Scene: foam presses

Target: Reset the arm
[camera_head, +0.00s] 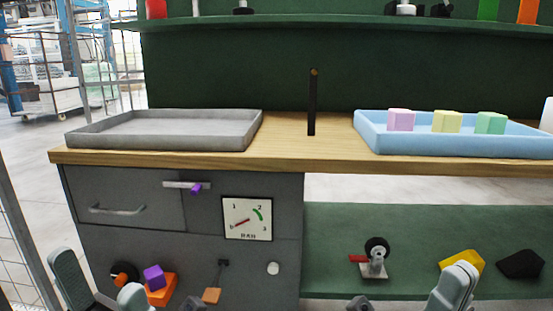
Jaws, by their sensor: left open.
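My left gripper (99,287) is low at the left edge of the view. It is open, with a gap between its two pale grey fingers, and it is in front of the grey cabinet (130,245). No held object shows between its fingers. My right gripper (457,285) is low at the right, in front of the green lower shelf (410,230). Its pale fingers appear close together and overlap in this view, so I cannot tell whether they are open or shut. Most of both arms is out of frame.
On the wooden worktop (285,150) are an empty grey tray (165,143), an upright black post (312,105) and a blue tray (440,146) with pink, yellow and green blocks. A gauge (247,218) is on the cabinet. A yellow piece (450,260) lies near my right gripper.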

